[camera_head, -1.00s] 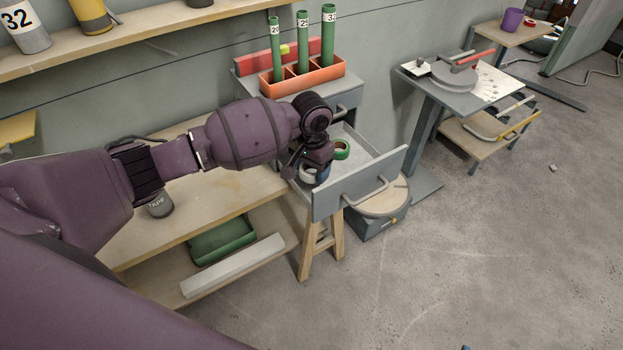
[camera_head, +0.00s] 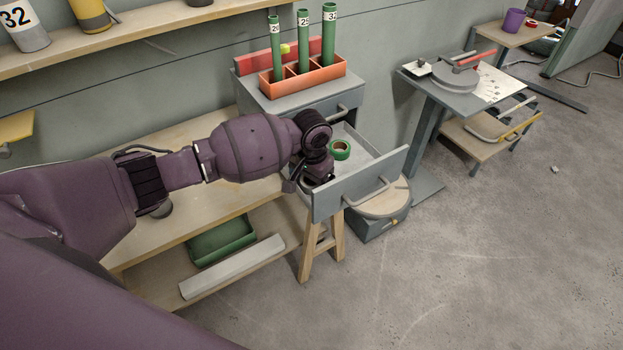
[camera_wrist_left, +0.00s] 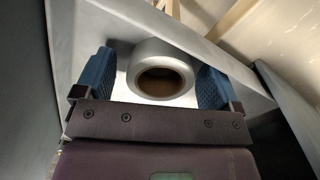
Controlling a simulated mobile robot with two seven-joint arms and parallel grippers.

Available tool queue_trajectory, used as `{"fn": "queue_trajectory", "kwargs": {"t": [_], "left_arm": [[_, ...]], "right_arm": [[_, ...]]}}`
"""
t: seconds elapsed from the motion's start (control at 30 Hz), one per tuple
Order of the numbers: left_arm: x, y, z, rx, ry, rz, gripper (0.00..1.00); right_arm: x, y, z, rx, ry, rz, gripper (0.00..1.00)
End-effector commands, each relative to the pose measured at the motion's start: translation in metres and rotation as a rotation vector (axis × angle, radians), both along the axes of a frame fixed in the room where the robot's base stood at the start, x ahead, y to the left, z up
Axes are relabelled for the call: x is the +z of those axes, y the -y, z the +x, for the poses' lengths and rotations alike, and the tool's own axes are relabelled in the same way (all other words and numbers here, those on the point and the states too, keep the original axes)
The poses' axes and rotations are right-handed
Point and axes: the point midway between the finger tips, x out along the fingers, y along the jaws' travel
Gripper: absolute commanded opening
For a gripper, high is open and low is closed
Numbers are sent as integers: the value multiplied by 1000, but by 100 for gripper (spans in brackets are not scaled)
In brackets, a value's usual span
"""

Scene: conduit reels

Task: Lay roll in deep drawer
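The deep drawer (camera_head: 365,185) is a grey pulled-out drawer under the bench-top cabinet. A green roll (camera_head: 340,150) lies inside it, toward the back. My left gripper (camera_head: 318,178) is down in the drawer's near left part, and its fingers are mostly hidden in the head view. In the left wrist view a silver-grey roll (camera_wrist_left: 161,72) with a brown core sits between the two blue fingertips of this gripper (camera_wrist_left: 155,85). A gap shows on the roll's left side, so the fingers look open around it. My right gripper is not in view.
An orange rack (camera_head: 303,82) with several green tubes stands on the cabinet above the drawer. A green bin (camera_head: 222,240) and a pale bar (camera_head: 232,267) lie on the low shelf.

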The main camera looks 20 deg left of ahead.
Motion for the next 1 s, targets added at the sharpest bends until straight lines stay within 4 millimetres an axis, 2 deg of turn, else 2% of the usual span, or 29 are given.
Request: {"fn": "queue_trajectory", "kwargs": {"t": [0.23,0.37,0.8,1.0], "left_arm": [[2,0,0,0,1,1,89],[12,0,1,-1,4,0,89],[93,0,1,-1,4,0,89],[116,0,0,-1,2,0,89]], "right_arm": [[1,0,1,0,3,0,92],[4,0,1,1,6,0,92],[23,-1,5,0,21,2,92],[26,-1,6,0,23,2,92]]}}
